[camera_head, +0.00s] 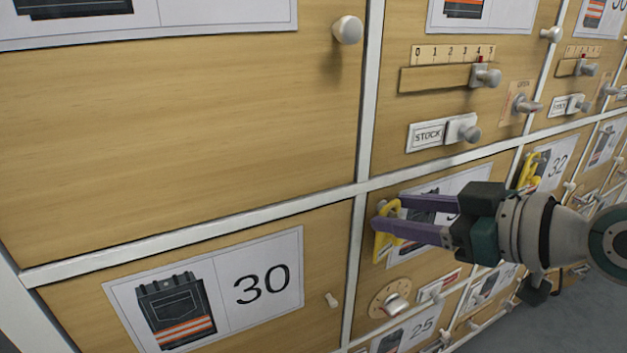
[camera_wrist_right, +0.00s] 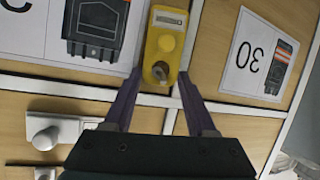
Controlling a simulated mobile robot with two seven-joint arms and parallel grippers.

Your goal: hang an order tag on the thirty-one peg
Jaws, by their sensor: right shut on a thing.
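My right gripper (camera_head: 388,211) has its purple fingers on either side of a yellow order tag (camera_head: 384,242), on the panel right of the 30 one. That panel's picture label (camera_head: 470,178) is partly covered by my gripper; only part of its number shows. In the right wrist view the tag (camera_wrist_right: 166,42) lies between the fingertips (camera_wrist_right: 159,80). A round-headed peg (camera_wrist_right: 160,71) shows at the hole end of the tag, apparently through it. How far the tag sits along the peg is unclear. My left gripper is out of view.
A second yellow tag (camera_head: 529,172) hangs by the 32 label (camera_head: 557,163). Above my gripper, a STOCK slider (camera_head: 462,130) and a scale slider knob (camera_head: 487,77) stick out.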

